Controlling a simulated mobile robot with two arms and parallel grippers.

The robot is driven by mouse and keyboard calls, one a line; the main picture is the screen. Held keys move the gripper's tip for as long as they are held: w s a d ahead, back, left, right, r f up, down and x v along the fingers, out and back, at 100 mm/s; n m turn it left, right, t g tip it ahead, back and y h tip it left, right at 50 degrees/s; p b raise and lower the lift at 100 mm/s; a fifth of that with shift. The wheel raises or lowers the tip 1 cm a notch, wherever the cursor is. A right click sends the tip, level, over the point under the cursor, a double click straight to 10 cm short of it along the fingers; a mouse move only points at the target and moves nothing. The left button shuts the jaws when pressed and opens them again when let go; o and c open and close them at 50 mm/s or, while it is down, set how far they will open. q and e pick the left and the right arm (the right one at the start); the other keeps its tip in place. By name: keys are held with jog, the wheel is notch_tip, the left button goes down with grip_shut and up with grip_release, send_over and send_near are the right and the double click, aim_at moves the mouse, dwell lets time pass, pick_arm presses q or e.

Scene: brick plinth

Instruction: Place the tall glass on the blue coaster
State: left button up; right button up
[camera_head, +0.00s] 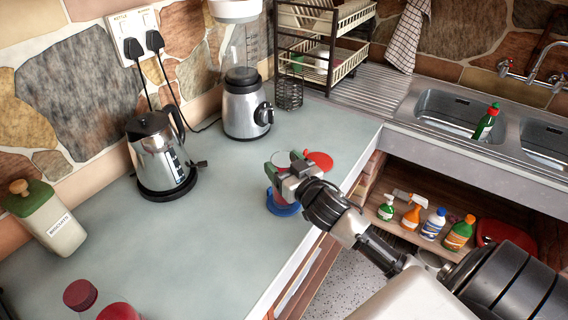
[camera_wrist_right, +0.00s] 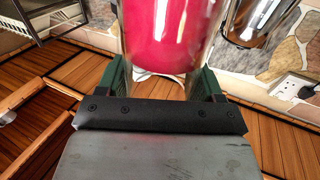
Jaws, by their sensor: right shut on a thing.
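My right gripper (camera_head: 284,167) is shut on the tall glass, which holds something red. In the wrist view the glass (camera_wrist_right: 168,35) stands between the two green-padded fingers. In the head view the gripper hides most of the glass, and a red part of it (camera_head: 272,195) shows below the fingers. The blue coaster (camera_head: 284,210) lies on the counter directly under the glass in the picture. I cannot tell whether the glass touches it. My left gripper is not in view.
A kettle (camera_head: 158,150), a blender (camera_head: 246,110) and a biscuit jar (camera_head: 50,220) stand along the wall. The counter's front edge is close to the blue coaster.

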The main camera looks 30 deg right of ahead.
dwell(0.3)
jog(key=o, duration=1.6)
jog(key=shift+f, duration=0.1)
jog(key=shift+c, duration=0.2)
jog(key=shift+o, duration=0.3)
jog(key=s+b, duration=0.2)
jog(key=s, duration=1)
